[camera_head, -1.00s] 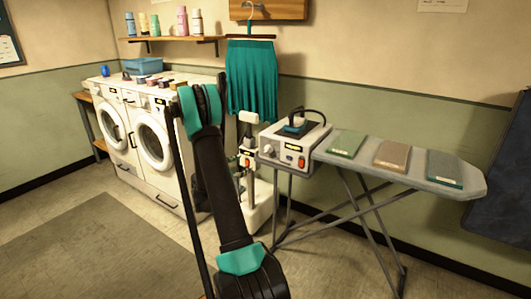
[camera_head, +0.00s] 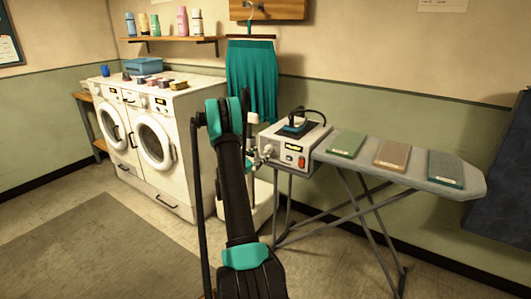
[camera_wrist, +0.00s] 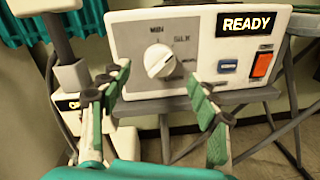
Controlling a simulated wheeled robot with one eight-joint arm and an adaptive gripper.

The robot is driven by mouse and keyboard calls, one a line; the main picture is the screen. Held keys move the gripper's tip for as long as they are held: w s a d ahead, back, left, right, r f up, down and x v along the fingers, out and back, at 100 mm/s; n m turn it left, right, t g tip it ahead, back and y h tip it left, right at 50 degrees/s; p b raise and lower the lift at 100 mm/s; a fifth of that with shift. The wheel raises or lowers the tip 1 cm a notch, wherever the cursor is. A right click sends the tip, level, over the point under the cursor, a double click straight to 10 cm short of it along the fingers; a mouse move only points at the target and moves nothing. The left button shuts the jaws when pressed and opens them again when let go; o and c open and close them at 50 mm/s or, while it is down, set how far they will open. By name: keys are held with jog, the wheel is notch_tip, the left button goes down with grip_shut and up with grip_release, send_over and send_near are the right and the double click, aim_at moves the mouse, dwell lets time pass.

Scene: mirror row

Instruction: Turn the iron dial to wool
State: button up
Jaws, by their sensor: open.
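The iron dial (camera_wrist: 160,62) is a round white knob on the grey front panel of the white iron station (camera_wrist: 125,22). "MIN" and "SILK" labels show above it; a wool label is not readable, and I cannot tell exactly where the dial points. My gripper (camera_wrist: 158,80) is open, its two green-and-black fingers on either side of and just below the dial in the wrist view. No contact with the dial is clear. In the head view, my gripper (camera_head: 263,156) is at the station's left front.
The iron (camera_head: 295,124) rests on top of the station. Folded cloths (camera_head: 392,155) lie on the ironing board (camera_head: 455,188). A teal skirt (camera_head: 251,75) hangs behind.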

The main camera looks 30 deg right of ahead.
aim_at(267, 151)
jog(key=shift+x, duration=2.45)
jog(key=c, duration=1.2)
jog(key=shift+o, duration=0.2)
jog(key=m, duration=0.4)
jog(key=shift+m, duration=0.3)
jog(key=shift+s+m+y, duration=0.1)
jog(key=shift+m+y, duration=0.4)
jog(key=shift+m, duration=1.9)
